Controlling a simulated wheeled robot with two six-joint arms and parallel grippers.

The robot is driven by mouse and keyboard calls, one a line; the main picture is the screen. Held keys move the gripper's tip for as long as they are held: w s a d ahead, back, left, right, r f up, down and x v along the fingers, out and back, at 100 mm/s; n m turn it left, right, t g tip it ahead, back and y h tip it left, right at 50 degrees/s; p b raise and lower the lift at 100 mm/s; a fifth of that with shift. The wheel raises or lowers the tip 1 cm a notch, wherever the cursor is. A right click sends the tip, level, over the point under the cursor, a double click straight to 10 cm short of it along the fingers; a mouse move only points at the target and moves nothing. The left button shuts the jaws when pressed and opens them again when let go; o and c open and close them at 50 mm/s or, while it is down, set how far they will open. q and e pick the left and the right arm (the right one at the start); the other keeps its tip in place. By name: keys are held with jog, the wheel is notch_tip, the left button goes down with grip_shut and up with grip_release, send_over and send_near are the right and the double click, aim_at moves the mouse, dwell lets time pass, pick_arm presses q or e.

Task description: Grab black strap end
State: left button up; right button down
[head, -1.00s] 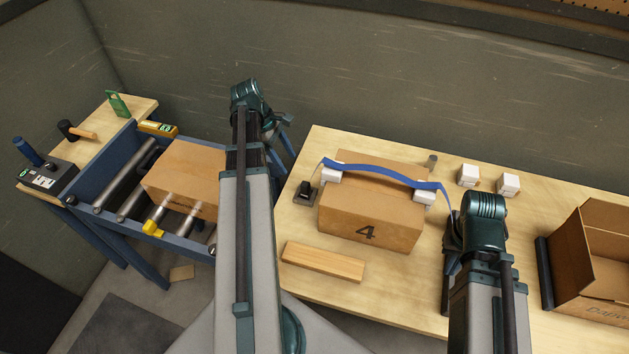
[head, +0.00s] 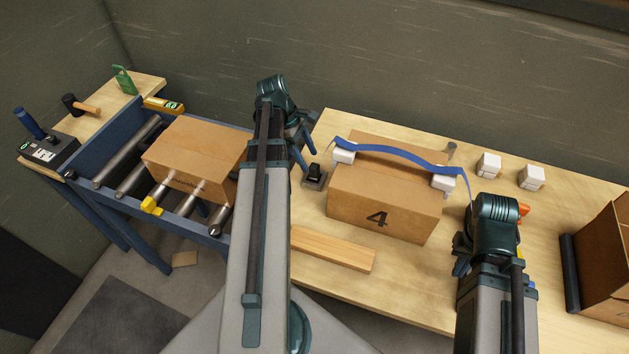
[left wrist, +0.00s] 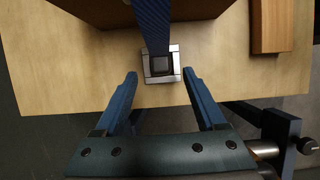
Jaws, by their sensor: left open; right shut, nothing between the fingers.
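The black strap end (head: 314,172) is a small dark block on a grey square base at the left edge of the bench, left of the box marked 4 (head: 385,212). A blue strap (head: 400,155) arches over that box. In the left wrist view the dark square end (left wrist: 161,63) sits just beyond the fingertips, with the blue strap (left wrist: 155,22) above it. My left gripper (left wrist: 160,78) is open and empty, its fingers on either side of the space before the end. In the head view it (head: 303,145) is beside the end. My right gripper (head: 462,255) is shut, partly hidden by its arm.
White corner pieces (head: 345,156) sit under the strap, and two white blocks (head: 488,165) stand at the back. A wooden plank (head: 333,248) lies in front of the box. An open carton (head: 605,265) is at right. A roller conveyor (head: 130,178) carries another box (head: 195,155).

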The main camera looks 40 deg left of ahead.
aim_at(312, 165)
pick_arm(q)
jog(key=shift+d+f, duration=0.15)
jog(key=shift+f, duration=0.2)
pick_arm(e)
jog(key=shift+f, duration=0.35)
pick_arm(q)
jog(key=b+x, duration=0.5)
jog(key=shift+f, duration=0.1)
pick_arm(e)
notch_tip(312, 165, down, 5)
jog(key=shift+r, duration=0.1)
jog(key=shift+r, duration=0.1)
pick_arm(q)
grip_shut()
